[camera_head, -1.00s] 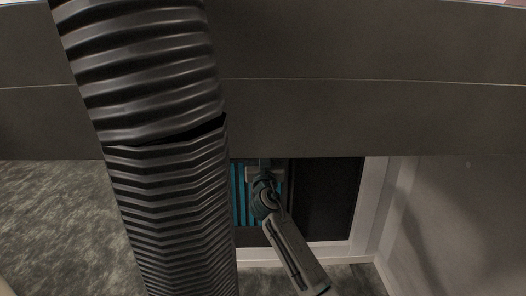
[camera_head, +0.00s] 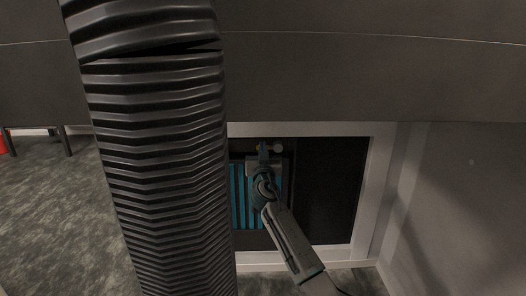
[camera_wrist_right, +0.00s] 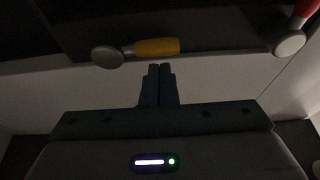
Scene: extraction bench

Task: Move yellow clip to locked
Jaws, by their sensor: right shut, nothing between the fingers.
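The yellow clip (camera_wrist_right: 157,47) shows in the right wrist view as a short yellow handle on a round grey pivot (camera_wrist_right: 107,57). It lies roughly level, pointing right from the pivot. My right gripper (camera_wrist_right: 160,68) is shut and empty, with its fingertips just below the clip in that view; I cannot tell whether they touch it. In the head view my right gripper (camera_head: 263,148) is at the top of a recessed opening, in front of a panel with blue ribs (camera_head: 239,196). The clip cannot be made out there. My left gripper is not in view.
A red handle (camera_wrist_right: 305,12) on another round pivot (camera_wrist_right: 290,43) is at the upper right of the wrist view. A large ribbed black hose (camera_head: 160,150) blocks the left of the head view. A pale frame (camera_head: 368,190) and wall bound the opening at right.

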